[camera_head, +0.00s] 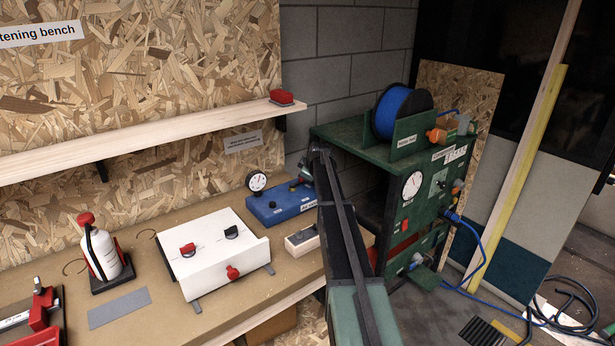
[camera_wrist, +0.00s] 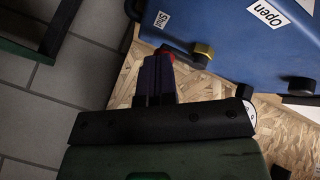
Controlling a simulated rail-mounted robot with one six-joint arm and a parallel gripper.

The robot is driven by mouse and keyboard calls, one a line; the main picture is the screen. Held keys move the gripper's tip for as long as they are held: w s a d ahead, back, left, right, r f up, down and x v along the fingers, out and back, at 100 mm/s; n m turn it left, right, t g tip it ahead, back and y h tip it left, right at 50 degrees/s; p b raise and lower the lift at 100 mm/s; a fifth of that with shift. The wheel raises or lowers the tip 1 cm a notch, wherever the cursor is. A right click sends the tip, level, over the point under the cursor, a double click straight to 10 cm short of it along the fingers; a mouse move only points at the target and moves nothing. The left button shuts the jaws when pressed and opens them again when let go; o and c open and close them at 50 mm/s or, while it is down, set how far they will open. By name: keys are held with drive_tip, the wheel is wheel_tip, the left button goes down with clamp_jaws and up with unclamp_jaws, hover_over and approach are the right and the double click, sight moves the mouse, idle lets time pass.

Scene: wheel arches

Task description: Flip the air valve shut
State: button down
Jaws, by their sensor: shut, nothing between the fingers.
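The air valve's blue box (camera_head: 276,207) stands at the back of the bench, left of my arm in the head view. In the wrist view the blue box (camera_wrist: 235,25) fills the top right, with "Shut" and "Open" labels and a brass fitting (camera_wrist: 203,50) on its edge. A red part (camera_wrist: 168,52), perhaps the valve lever, shows just beyond my fingertips and is mostly hidden by them. My gripper (camera_wrist: 158,70) is shut and empty, its fingers close to the red part; I cannot tell whether they touch. In the head view my arm hides the box's right end.
A gauge (camera_head: 257,181) stands at the blue box's back left. The green cabinet (camera_head: 425,200) is close on the right. A shelf (camera_head: 150,137) runs above the bench.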

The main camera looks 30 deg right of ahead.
drive_tip(key=s, duration=0.4)
drive_tip(key=shift+a+r, duration=0.1)
drive_tip(key=shift+a, duration=0.1)
drive_tip(key=s+d+r+p, duration=0.3)
drive_tip(key=s+r+p, duration=0.1)
drive_tip(key=r+p, duration=0.4)
drive_tip(key=shift+s+d, duration=0.3)
drive_tip(key=shift+s, duration=0.1)
